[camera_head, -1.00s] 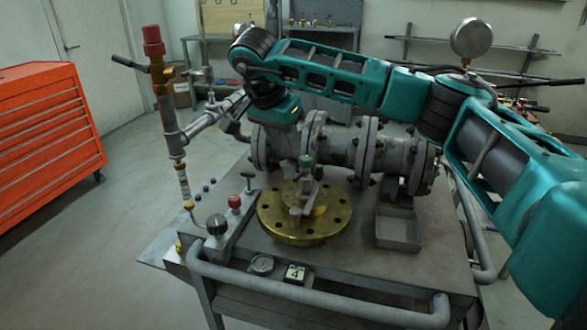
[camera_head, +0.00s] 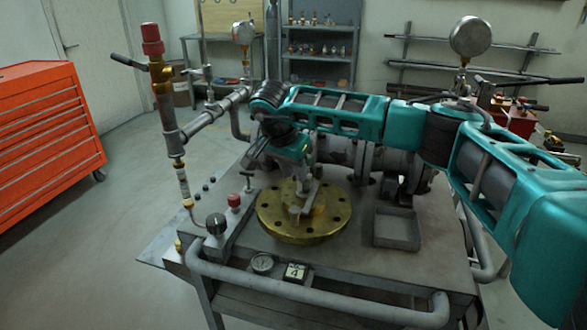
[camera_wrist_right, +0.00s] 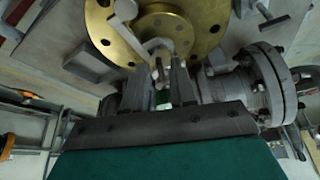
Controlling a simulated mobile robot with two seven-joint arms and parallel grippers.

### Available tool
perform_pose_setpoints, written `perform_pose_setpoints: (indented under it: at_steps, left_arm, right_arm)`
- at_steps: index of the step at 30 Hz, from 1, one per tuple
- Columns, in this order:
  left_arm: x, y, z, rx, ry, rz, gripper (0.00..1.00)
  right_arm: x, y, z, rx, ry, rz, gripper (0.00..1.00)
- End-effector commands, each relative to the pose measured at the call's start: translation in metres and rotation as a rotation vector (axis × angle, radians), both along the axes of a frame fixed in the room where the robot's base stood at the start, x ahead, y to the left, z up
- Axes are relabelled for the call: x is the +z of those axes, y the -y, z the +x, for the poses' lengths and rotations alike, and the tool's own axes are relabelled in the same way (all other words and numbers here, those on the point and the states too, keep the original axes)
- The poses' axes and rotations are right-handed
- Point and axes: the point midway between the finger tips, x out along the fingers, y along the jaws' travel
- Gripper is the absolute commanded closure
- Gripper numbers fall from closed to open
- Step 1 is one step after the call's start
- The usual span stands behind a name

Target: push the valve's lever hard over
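The brass round flange (camera_head: 335,224) lies flat on the bench, with the valve's grey lever (camera_head: 297,208) over its middle. The lever also shows over the brass disc in the right wrist view (camera_wrist_right: 150,45). My right gripper (camera_head: 303,178) points down at the lever, above the flange's far side. In the right wrist view its two fingers (camera_wrist_right: 160,75) stand apart, with a small green part (camera_wrist_right: 163,98) showing between them. Whether the fingers touch the lever is unclear. The gripper hides part of the lever. My left gripper is not in view.
Grey flanged pipework (camera_head: 395,165) stands behind, partly hidden by my right arm. A vertical pipe with a red cap (camera_head: 152,45) rises at left. A control box with a red knob (camera_head: 234,200), an open tray (camera_head: 397,228) and a front rail (camera_head: 320,297) surround the flange.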

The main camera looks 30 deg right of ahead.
Motion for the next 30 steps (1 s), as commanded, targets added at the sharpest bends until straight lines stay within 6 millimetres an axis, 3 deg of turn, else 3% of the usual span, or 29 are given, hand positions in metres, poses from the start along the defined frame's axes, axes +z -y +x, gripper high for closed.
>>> perform_pose_setpoints:
  at_steps: [8,22,30]
  left_arm:
    - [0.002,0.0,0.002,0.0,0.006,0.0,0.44]
    - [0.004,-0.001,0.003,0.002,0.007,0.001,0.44]
    - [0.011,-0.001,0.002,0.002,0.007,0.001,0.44]
  right_arm:
    - [0.0,0.0,0.0,0.0,0.0,0.0,1.0]
    - [0.001,-0.001,0.001,-0.026,-0.001,0.0,1.0]
    - [0.002,-0.004,0.008,-0.17,-0.001,0.0,1.0]
